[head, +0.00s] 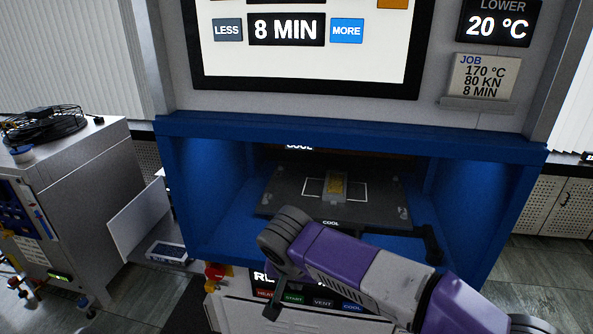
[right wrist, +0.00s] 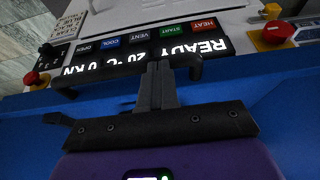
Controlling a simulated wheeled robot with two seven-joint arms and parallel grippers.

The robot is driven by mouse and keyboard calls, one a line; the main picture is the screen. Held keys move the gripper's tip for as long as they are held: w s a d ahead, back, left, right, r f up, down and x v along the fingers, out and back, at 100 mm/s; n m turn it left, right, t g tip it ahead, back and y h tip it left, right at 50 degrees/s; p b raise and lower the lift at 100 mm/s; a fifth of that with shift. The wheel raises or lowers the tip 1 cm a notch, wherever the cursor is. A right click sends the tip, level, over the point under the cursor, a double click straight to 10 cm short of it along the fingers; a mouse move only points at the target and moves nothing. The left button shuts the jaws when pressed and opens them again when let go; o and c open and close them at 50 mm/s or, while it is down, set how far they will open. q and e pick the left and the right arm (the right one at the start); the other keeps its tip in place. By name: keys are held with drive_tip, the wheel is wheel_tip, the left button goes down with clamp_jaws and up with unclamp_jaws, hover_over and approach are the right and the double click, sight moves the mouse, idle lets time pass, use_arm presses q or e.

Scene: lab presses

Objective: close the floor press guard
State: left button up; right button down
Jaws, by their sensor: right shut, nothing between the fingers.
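The floor press has a blue-framed opening (head: 345,128) that stands uncovered. Inside, a dark platen (head: 295,190) carries a small mould with a yellow piece (head: 337,187). My right arm comes in from the lower right, its purple and grey links crossing in front of the opening's lower edge. My right gripper (right wrist: 157,70) is shut and empty, its fingers against or just in front of a black bar (right wrist: 186,66) that looks like the guard handle. I cannot tell whether they touch. In the head view my arm hides the fingers. The guard panel cannot be clearly made out. My left gripper is not in view.
The READY display (right wrist: 160,58) and its buttons lie below the opening. Red stop buttons (right wrist: 280,32) flank it. A grey cabinet (head: 85,175) with a black fan (head: 48,124) stands at the left. A lit screen (head: 300,60) is above.

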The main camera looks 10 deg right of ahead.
drive_tip(key=shift+s+f+g, duration=0.1)
drive_tip(key=shift+f+g, duration=0.15)
drive_tip(key=shift+g, duration=0.05)
drive_tip(key=p+v, duration=0.5)
drive_tip(key=v, duration=0.9)
drive_tip(key=shift+w+r, duration=0.25)
drive_tip(key=shift+r, duration=0.05)
